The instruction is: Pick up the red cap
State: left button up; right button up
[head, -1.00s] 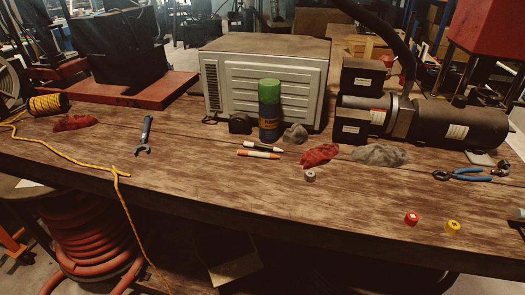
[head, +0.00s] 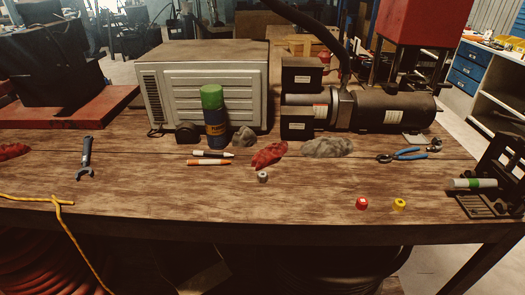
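The red cap (head: 361,204) is a small red piece with a pale mark on its face, near the front edge of the wooden table at right of centre. A yellow cap (head: 399,204) sits just to its right, apart from it. A small grey cap (head: 263,177) lies farther back and to the left. Neither of my grippers shows in the head view. Nothing touches or covers the red cap.
Behind lie a red rag (head: 269,154), a grey rag (head: 327,147), blue pliers (head: 410,154), two markers (head: 208,162) and a green-topped can (head: 215,120). A wrench (head: 86,158) lies left. A black device (head: 495,180) stands at the right edge. The wood around the caps is clear.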

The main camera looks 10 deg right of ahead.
aim_at(362, 205)
jog(key=z, duration=0.35)
jog(key=l+z, duration=0.15)
jog(key=z, duration=0.2)
jog(key=l+z, duration=0.1)
jog(key=z, duration=0.25)
jog(key=k+l, duration=0.05)
